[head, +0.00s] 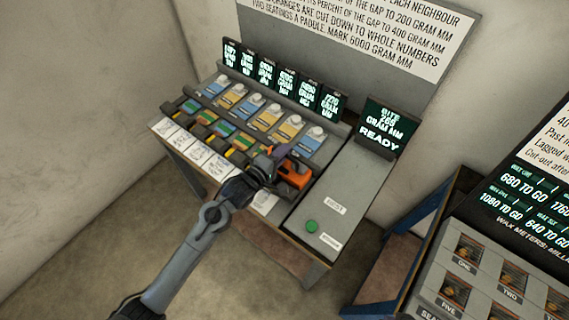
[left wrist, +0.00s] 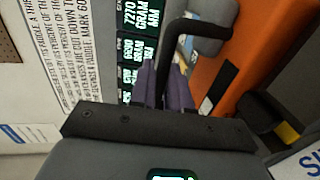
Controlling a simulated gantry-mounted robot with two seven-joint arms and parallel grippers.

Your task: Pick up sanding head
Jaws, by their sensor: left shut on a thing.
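The sanding head appears to be the orange block (head: 296,176) with dark parts, at the right end of the row on the bench. In the left wrist view its orange body (left wrist: 226,62) fills the upper right, with a thin black bent bar beside it. My left gripper (head: 268,163) is at the block's left side. Its purple-grey fingers (left wrist: 168,84) are shut around the black bar, which seems to belong to the block. I cannot tell whether the block is lifted clear of the bench. My right gripper is not in view.
The bench carries a row of blue and yellow paddles (head: 268,119) with small green displays (head: 286,83) behind. To the right are a grey panel with a green button (head: 312,227) and a "READY" display (head: 383,131). A numbered rack (head: 478,265) stands at the lower right.

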